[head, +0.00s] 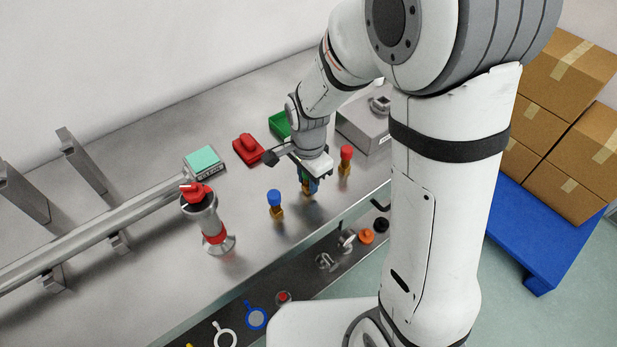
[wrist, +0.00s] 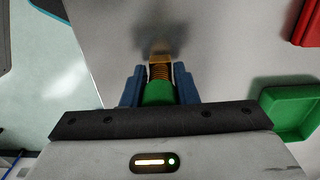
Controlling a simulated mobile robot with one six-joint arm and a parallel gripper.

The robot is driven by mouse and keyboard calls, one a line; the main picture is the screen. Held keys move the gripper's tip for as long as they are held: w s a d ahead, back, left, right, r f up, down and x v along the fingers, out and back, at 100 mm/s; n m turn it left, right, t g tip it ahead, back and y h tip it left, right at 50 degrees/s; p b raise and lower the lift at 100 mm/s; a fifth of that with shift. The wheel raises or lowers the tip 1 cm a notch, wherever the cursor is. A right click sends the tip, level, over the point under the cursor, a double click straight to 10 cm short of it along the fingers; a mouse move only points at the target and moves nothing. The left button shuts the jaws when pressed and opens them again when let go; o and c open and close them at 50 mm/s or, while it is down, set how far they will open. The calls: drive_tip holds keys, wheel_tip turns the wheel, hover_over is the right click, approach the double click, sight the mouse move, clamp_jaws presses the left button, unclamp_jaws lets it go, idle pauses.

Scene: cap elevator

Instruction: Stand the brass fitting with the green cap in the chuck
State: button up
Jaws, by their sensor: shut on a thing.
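My gripper (head: 310,182) is shut on the brass fitting with the green cap, above the steel bench. In the wrist view the blue fingers of my gripper (wrist: 159,88) sit on both sides of the green cap (wrist: 158,93), and the brass body (wrist: 160,70) points away from the palm. In the head view the brass end (head: 308,192) shows below the fingers. I cannot tell whether it touches the bench. The chuck (head: 380,103) is on a grey block (head: 360,128) at the back right, partly hidden by my arm.
A blue-capped fitting (head: 275,203) stands left of my gripper and a red-capped one (head: 346,158) to the right. A red tray (head: 246,152) and a green tray (head: 279,124) lie behind. A flared metal stand (head: 213,225) is at left. A dark strip with small parts runs along the front.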

drive_tip(key=shift+f, duration=0.25)
drive_tip(key=shift+f, duration=0.15)
drive_tip(key=o, duration=1)
drive_tip(key=r, duration=0.4)
drive_tip(key=r+b, duration=0.1)
drive_tip(key=r, duration=0.1)
drive_tip(key=shift+s+a+r, duration=0.1)
drive_tip(key=shift+a+r, duration=0.2)
drive_tip(key=shift+a, duration=0.1)
drive_tip(key=shift+r, duration=0.7)
drive_tip(key=s+d+r+n+t, duration=0.1)
drive_tip(key=s+d+r+n, duration=0.1)
drive_tip(key=s+d+n, duration=0.1)
drive_tip(key=s+d+r+n+t, duration=0.1)
drive_tip(key=s+d+r+n, duration=0.2)
drive_tip(key=s+d+n, duration=0.1)
drive_tip(key=s+d+r+n+t, duration=0.1)
drive_tip(key=s+d+r+n, duration=0.1)
drive_tip(key=s+d+n, duration=0.2)
drive_tip(key=shift+s+d+r, duration=0.2)
drive_tip(key=shift+s+d, duration=0.1)
drive_tip(key=shift+d, duration=0.25)
drive_tip(key=shift+s+d+r, duration=0.15)
drive_tip(key=shift+s+d, duration=0.15)
drive_tip(key=shift+d, duration=0.25)
